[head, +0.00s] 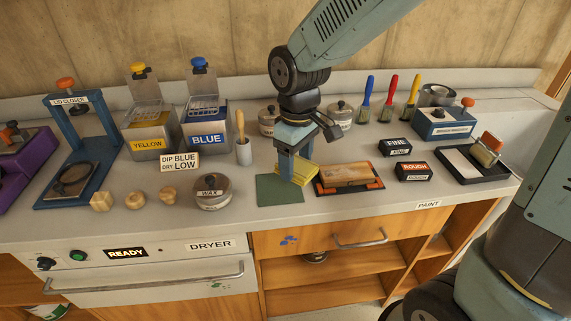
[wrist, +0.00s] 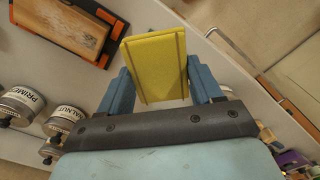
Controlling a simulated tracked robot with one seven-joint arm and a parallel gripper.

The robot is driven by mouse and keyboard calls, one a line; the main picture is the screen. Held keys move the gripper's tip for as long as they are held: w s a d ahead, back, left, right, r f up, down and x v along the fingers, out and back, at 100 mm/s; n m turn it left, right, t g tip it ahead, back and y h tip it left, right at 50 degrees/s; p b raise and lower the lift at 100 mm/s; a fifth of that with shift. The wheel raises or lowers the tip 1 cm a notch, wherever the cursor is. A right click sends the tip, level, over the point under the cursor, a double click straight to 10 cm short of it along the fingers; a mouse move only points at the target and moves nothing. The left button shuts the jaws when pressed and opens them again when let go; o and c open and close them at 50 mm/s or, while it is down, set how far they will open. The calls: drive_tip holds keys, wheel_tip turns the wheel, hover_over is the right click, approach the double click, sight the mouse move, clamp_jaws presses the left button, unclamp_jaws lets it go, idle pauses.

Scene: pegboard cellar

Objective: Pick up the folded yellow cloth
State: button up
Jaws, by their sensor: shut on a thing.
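The folded yellow cloth (wrist: 154,66) is between the two blue fingers of my gripper (wrist: 158,88) in the wrist view. The fingers are shut on its sides. In the head view my gripper (head: 296,168) points down at the counter, and the cloth (head: 303,176) shows beside and behind the fingers. It is at the right edge of a dark green mat (head: 279,192). I cannot tell whether the cloth touches the counter or is a little above it.
A wooden block in a black and orange holder (head: 347,177) lies close to the right of the cloth. A WAX tin (head: 211,192) is to the left. Lidded tins (head: 340,115) and brushes (head: 389,98) stand behind. The counter's front edge is near.

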drive_tip(key=s+d+r, duration=0.3)
drive_tip(key=s+d, duration=0.1)
drive_tip(key=d, duration=0.1)
drive_tip(key=shift+s+d, duration=0.3)
drive_tip(key=shift+s, duration=0.05)
drive_tip(key=shift+r, duration=0.1)
drive_tip(key=o, duration=0.5)
drive_tip(key=c, duration=0.3)
